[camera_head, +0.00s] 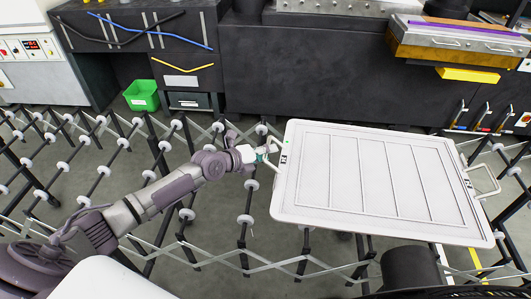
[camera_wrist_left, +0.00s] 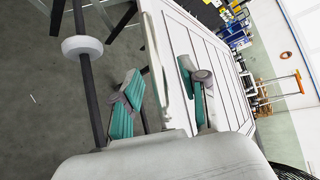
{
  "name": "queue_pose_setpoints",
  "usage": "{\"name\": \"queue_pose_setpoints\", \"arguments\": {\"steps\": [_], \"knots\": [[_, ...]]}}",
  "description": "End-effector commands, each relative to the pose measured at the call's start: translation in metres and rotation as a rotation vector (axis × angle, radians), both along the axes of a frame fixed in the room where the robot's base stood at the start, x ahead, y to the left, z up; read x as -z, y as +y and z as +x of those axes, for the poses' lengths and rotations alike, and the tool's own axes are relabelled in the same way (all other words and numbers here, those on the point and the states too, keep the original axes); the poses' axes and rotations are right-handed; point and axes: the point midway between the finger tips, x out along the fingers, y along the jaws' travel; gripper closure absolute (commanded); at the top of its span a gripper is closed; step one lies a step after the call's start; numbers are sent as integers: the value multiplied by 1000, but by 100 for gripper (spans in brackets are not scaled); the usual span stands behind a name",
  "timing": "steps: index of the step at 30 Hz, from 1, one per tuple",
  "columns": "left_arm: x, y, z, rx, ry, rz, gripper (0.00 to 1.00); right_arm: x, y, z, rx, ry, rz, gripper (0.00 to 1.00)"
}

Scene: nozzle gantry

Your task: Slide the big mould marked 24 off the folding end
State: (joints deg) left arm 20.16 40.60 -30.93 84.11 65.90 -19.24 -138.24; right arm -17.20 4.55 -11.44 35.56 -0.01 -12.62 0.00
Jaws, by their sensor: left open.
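The big mould (camera_head: 380,185) is a large pale flat panel with several long grooves, lying level over the folding conveyor. A small dark mark shows on its left edge, too small to read. It has a pale bar handle on its left end and another handle (camera_head: 484,180) on its right end. My left gripper (camera_head: 266,153) is at the left handle. In the left wrist view my left gripper (camera_wrist_left: 160,92) is open, its teal-padded fingers on either side of the handle bar (camera_wrist_left: 154,50), with the mould's side (camera_wrist_left: 205,50) beyond. My right gripper is out of view.
The folding conveyor (camera_head: 247,218), with white rollers on crossed bars, spreads left of and below the mould. A green bin (camera_head: 141,95) stands by dark cabinets (camera_head: 300,70) at the back. A wooden-sided bench unit (camera_head: 450,45) is at the back right.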

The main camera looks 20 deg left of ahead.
Motion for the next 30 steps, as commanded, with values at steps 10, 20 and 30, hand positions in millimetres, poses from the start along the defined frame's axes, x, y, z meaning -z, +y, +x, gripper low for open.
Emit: {"name": "queue_pose_setpoints", "arguments": {"steps": [10,20,30], "knots": [[0,0,0,0,1,1,95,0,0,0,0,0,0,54],[0,1,-1,0,1,1,100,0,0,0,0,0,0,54],[1,0,-1,-1,0,4,100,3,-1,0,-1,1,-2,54]]}}
